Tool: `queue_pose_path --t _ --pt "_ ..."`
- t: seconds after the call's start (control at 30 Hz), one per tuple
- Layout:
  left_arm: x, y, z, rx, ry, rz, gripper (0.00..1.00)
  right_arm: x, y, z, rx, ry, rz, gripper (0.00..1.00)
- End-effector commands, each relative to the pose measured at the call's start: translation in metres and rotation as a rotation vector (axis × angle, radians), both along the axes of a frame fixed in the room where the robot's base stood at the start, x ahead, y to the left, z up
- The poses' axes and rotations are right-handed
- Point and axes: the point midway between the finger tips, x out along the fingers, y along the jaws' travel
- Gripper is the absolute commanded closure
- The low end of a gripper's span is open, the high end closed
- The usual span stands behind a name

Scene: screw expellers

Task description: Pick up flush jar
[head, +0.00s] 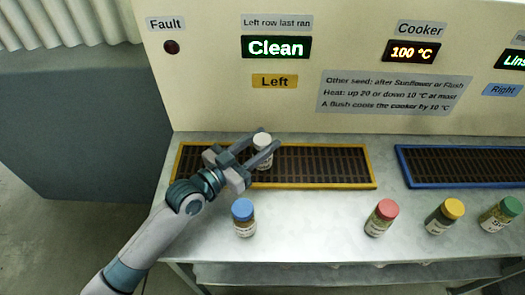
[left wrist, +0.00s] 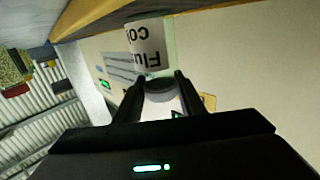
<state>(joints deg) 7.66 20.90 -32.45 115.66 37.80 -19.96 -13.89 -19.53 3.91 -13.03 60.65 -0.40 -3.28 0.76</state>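The flush jar (head: 262,143) has a white lid and stands upright at the yellow-framed left grate. In the left wrist view its white label (left wrist: 148,45) reads "Flu…" upside down, and its lid is nearest the camera. My left gripper (head: 265,142) has one finger on each side of the lid, very close to it. I cannot tell whether the fingers press on the lid, nor whether the jar's base touches the grate. My right gripper is not in view.
The yellow-framed grate (head: 330,185) lies in front of the control panel (head: 200,95). A blue-lidded jar (head: 243,217) stands near my left arm. Red (head: 381,217), yellow (head: 445,215) and green-lidded (head: 502,214) jars stand at right. A blue-framed grate (head: 460,184) is beyond them.

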Motion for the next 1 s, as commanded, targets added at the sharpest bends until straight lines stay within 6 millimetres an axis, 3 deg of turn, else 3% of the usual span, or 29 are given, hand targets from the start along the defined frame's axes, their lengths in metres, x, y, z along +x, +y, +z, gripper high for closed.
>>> queue_pose_path --t 0.03,0.1,0.47,1.0 --pt "0.000 0.000 0.000 0.000 0.000 0.000 0.87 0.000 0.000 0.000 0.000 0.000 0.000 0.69" --pt "0.000 0.000 0.001 -0.001 -0.001 0.000 0.98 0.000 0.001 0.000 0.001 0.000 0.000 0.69" --pt "0.000 0.000 0.008 -0.002 -0.004 -0.001 0.98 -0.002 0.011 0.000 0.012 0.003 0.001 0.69" --pt "0.000 0.000 0.086 -0.001 -0.006 -0.001 0.98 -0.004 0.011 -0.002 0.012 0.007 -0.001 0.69"
